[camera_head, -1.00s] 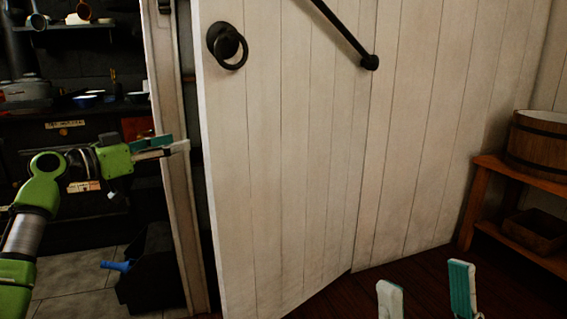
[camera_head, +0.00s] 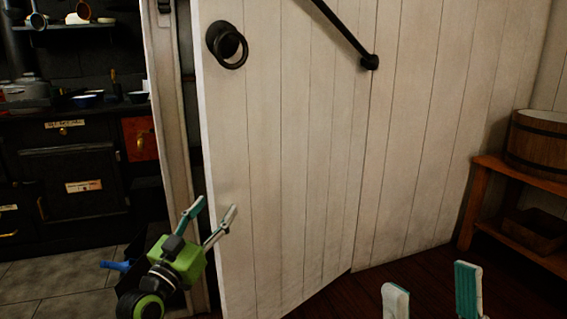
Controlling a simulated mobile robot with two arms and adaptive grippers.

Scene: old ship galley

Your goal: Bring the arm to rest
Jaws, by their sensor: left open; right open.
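My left gripper (camera_head: 213,215) is low in front of the door frame, beside the left edge of the white plank door. It is open and empty, its two fingers pointing up and to the right. My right gripper (camera_head: 432,290) shows only its two fingertips at the bottom edge, right of the middle. It is open with nothing between the fingers. The rest of the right arm is out of view.
The white plank door (camera_head: 300,160) stands ajar, with a black ring handle (camera_head: 228,45). A dark stove (camera_head: 75,180) is beyond the doorway. A dark bin (camera_head: 147,240) is behind my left gripper. A wooden shelf (camera_head: 490,163) holds a tub (camera_head: 538,145) at right.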

